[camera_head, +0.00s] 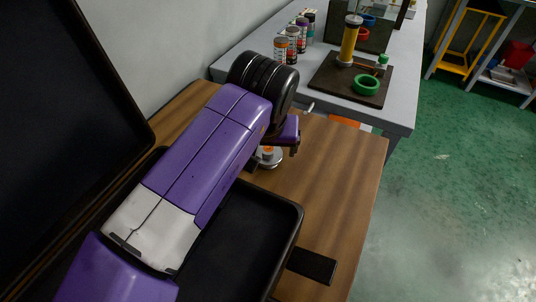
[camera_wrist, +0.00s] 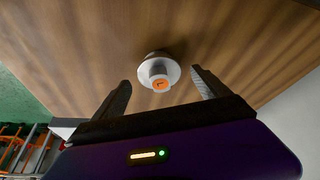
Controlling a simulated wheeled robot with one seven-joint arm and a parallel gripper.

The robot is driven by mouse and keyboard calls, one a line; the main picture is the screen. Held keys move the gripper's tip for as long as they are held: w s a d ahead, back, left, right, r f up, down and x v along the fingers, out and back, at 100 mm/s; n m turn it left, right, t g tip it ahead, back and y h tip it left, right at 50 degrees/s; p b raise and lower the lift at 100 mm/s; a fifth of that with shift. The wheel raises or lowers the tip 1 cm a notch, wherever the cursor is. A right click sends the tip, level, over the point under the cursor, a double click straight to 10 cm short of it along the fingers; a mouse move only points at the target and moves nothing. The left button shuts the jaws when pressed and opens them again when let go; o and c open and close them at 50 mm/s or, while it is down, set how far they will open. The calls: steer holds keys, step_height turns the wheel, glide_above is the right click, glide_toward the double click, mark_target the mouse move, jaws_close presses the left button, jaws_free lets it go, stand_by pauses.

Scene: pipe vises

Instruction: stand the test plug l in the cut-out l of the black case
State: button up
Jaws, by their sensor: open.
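The test plug l (camera_head: 269,160) stands on the wooden table beyond the black case, partly hidden by my arm. In the wrist view the plug (camera_wrist: 146,71) shows as a light round flange with a narrower body and an orange-marked end. My gripper (camera_wrist: 160,80) is open, with one finger on either side of the plug in the picture; I cannot tell the gap in depth. The black case (camera_head: 293,214) lies open on the table, its lid (camera_head: 70,90) raised at the left. My arm covers much of the case, and the cut-out l is not visible.
A small black plate (camera_head: 312,265) lies right of the case. Bare wood (camera_head: 345,175) is free on the right. Behind is a grey bench (camera_head: 400,100) with several cans, a dark board (camera_head: 325,87), a yellow cylinder (camera_head: 349,42) and a green ring (camera_head: 366,85).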

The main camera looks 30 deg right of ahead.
steer(key=shift+f, duration=0.1)
steer(key=shift+c, duration=0.5)
steer(key=c, duration=1.7)
steer(key=shift+c, duration=0.2)
